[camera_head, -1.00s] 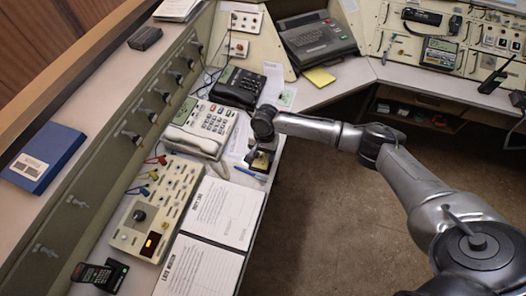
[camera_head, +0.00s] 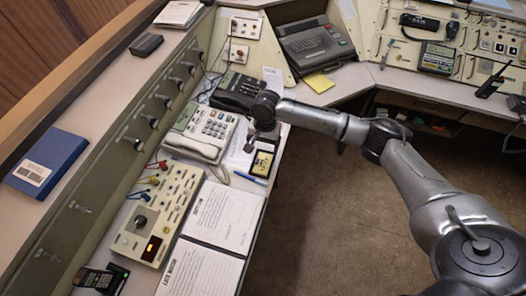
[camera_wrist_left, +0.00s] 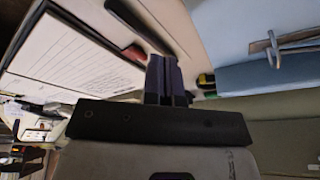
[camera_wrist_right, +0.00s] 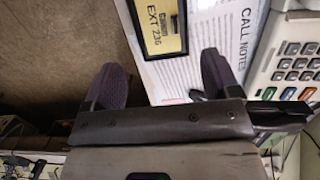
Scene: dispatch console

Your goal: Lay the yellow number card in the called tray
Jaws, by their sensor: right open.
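The yellow number card (camera_wrist_right: 155,33), marked like "EXT 236", shows at the top of the right wrist view inside a black rim (camera_wrist_right: 146,54). In the head view this yellow card (camera_head: 262,163) lies at the desk's inner edge, beside the white phone. I cannot tell whether the black rim is a tray. My right gripper (camera_head: 262,140) hangs just behind and above it. In the right wrist view its fingers (camera_wrist_right: 160,72) are wide apart with nothing between them. My left gripper (camera_wrist_left: 166,78) has its fingers together and looks empty; it is out of the head view.
The white phone (camera_head: 205,130), black phone (camera_head: 236,92) and a blue pen (camera_head: 249,178) are close around the card. A call-notes sheet (camera_wrist_right: 205,50) lies beside it. Open binder pages (camera_head: 225,215) lie nearer, and a yellow pad (camera_head: 318,82) lies farther back.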

